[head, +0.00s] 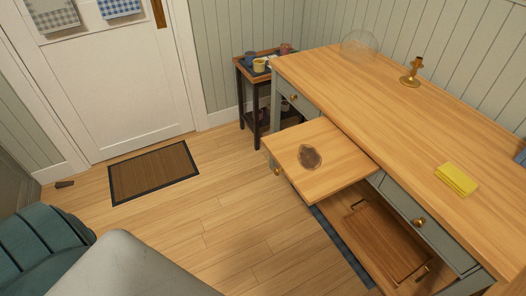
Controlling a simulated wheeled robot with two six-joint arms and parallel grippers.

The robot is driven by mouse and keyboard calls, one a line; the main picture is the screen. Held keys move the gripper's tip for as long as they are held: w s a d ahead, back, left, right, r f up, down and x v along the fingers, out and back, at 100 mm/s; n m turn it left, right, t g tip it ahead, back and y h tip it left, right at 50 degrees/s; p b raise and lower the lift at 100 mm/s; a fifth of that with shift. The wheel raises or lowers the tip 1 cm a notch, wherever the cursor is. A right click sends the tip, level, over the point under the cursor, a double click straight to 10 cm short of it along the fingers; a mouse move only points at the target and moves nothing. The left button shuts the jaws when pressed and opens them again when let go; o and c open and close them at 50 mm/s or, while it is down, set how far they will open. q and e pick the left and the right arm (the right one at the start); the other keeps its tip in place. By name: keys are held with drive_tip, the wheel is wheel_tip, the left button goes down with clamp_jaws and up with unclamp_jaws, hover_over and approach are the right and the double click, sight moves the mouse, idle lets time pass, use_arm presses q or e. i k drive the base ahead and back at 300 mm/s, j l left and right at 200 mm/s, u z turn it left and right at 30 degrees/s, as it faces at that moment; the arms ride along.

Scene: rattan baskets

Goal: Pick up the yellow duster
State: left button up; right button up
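The yellow duster (457,179) lies flat and folded on the wooden top of the sideboard (385,95), near its front edge at the right of the head view. Nothing covers it. Neither of my grippers shows in the head view.
A pull-out board (330,165) with a dark round item juts from the sideboard's front. A brass candlestick (411,74) and a clear glass dome (359,46) stand at the back of the top. A wooden tray (388,240) sits low. Open floor (225,205) lies left, with a doormat (153,172).

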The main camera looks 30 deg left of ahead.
sight(457, 180)
drive_tip(key=u, duration=0.75)
drive_tip(key=z, duration=1.35)
